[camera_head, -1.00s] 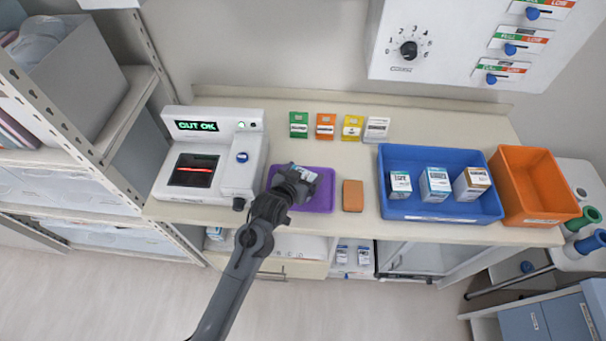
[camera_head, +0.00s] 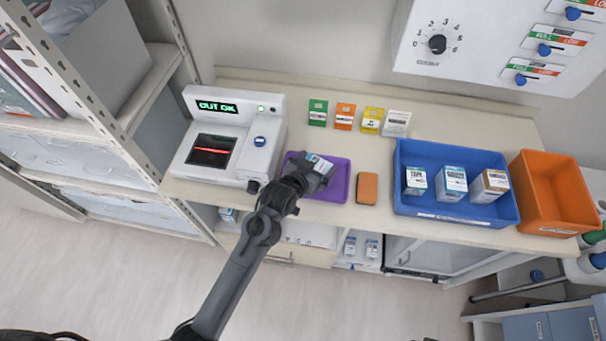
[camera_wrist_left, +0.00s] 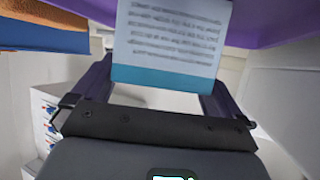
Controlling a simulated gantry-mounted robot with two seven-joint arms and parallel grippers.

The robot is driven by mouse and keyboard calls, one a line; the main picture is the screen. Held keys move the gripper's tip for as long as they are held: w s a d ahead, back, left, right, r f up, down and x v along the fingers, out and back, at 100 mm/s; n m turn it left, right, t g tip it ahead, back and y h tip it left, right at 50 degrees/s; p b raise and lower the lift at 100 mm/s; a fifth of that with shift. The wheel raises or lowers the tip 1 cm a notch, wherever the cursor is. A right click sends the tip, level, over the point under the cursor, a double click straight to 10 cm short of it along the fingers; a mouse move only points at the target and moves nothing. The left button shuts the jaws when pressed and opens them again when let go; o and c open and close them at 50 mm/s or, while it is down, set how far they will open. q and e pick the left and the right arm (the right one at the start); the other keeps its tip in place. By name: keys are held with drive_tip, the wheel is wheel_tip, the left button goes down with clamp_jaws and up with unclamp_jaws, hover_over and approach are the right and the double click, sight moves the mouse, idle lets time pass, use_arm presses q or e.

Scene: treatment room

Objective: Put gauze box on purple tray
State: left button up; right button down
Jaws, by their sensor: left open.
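The purple tray (camera_head: 338,192) lies on the bench, right of the white machine. A white and teal box, which I take to be the gauze box (camera_head: 319,163), is at the tray's left part; its label is too small to read. My left gripper (camera_head: 311,176) is over the tray's front left, its jaws open around the box. In the left wrist view the box (camera_wrist_left: 168,45) shows printed text and a teal band between the two fingers, with the tray (camera_wrist_left: 268,22) close by. Whether the box rests on the tray is hidden. My right gripper is out of view.
A blue bin (camera_head: 455,208) holds several boxes, with an orange bin (camera_head: 553,205) to its right. An orange-brown block (camera_head: 367,188) lies just right of the tray. Several small packets stand behind. The white machine (camera_head: 228,140) is close on the left.

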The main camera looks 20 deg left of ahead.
use_arm(q)
drive_tip(key=v, duration=1)
drive_tip(key=s+a+f+g, duration=0.2)
drive_tip(key=s+f+g, duration=0.1)
drive_tip(key=s, duration=0.9)
drive_tip(key=s+a+f+g+y, duration=0.1)
drive_tip(key=s+f+g, duration=0.3)
drive_tip(key=s, duration=0.7)
drive_tip(key=shift+s+a+g+y+p, duration=0.35)
drive_tip(key=shift+g+p, duration=0.1)
drive_tip(key=shift+g, duration=0.55)
wheel_tip(320, 180, up, 26)
drive_tip(key=p, duration=2.6)
drive_tip(key=shift+r, duration=0.2)
